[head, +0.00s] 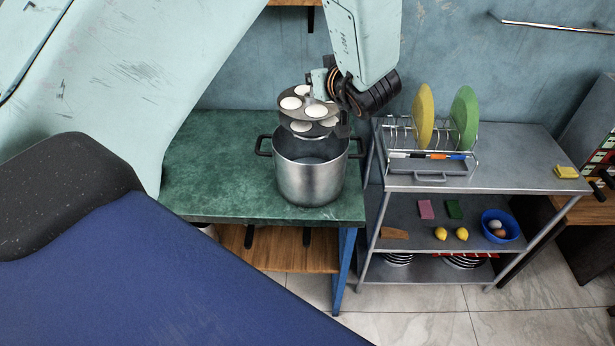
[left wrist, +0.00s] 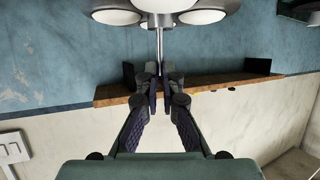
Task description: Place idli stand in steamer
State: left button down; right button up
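The idli stand (head: 291,115) is a grey tiered rack with round white idlis on its plates. It hangs upright over the steamer (head: 312,183), an open steel pot with two dark side handles on the green counter. The stand's lower tier overlaps the pot's back rim in the head view; I cannot tell if it is below rim height. My left gripper (head: 330,84) is above the pot, shut on the stand's thin central rod. In the left wrist view the fingertips (left wrist: 160,88) meet around this rod, below the idli plates (left wrist: 158,18). My right gripper is not in view.
The green counter (head: 220,165) is clear left of the pot. A metal shelf cart (head: 515,165) stands right, with a rack of yellow (head: 422,115) and green plates (head: 464,118). A blue bowl (head: 500,226) and lemons sit on its middle shelf. My arm hides the left side.

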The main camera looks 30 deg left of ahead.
aim_at(315, 129)
pick_arm(q)
jog(key=shift+w, duration=0.2)
jog(key=shift+a+f, duration=0.15)
jog(key=shift+f, duration=0.1)
notch_tip(315, 129, down, 13)
jog(key=shift+f, duration=0.25)
jog(key=f, duration=0.3)
jog(key=shift+s, duration=0.25)
jog(key=shift+w+f, duration=0.25)
jog(key=shift+f, duration=0.3)
jog(key=c, duration=1.6)
grip_release()
jog(key=shift+s+r, duration=0.15)
jog(key=shift+s, duration=0.15)
jog(key=shift+o, duration=0.4)
jog(key=shift+w, duration=0.15)
jog(key=shift+w, duration=0.1)
